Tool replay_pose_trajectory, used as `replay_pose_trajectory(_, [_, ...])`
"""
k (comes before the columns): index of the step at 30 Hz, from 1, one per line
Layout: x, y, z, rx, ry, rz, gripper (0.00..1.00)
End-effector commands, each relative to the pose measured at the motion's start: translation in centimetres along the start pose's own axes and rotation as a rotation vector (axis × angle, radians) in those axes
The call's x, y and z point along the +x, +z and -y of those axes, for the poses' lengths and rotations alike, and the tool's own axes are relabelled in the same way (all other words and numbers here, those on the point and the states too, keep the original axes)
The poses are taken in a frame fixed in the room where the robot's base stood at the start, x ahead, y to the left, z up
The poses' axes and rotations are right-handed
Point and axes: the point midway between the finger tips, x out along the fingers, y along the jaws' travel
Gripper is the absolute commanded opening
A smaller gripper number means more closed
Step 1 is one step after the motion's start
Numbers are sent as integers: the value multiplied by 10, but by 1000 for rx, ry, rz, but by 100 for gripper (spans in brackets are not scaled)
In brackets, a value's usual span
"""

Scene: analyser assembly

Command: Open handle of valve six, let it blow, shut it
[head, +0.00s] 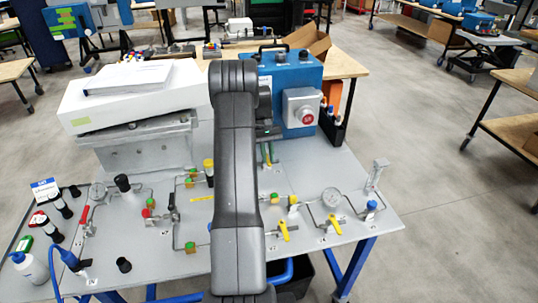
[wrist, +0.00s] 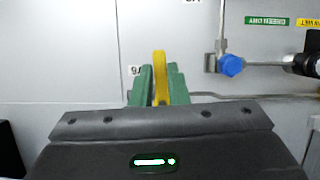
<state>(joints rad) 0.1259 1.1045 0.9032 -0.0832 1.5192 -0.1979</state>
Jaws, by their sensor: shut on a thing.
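A yellow valve handle (wrist: 159,62) stands upright in the wrist view, with its tip showing above my fingers. My gripper (wrist: 160,82) has its two green fingers closed on either side of it. A label beside it on the grey panel is upside down, partly hidden, and seems to read V6. The valve body is hidden behind my gripper. In the head view my gripper (head: 267,155) shows only as green fingers just right of my dark arm, near the panel's back part. I cannot tell whether the valve is open or closed.
A blue knob (wrist: 231,65) on a pipe fitting is right of my fingers in the wrist view. In the head view the grey panel (head: 330,180) carries thin pipes, a gauge (head: 331,198) and other yellow handles (head: 283,230). A blue box (head: 292,75) stands behind.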

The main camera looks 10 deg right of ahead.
Motion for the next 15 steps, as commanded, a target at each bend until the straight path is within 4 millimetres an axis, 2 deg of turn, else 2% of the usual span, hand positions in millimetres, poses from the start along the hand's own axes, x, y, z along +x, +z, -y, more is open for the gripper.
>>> replay_pose_trajectory(15, [-2,0,2,70,-28,-4,0])
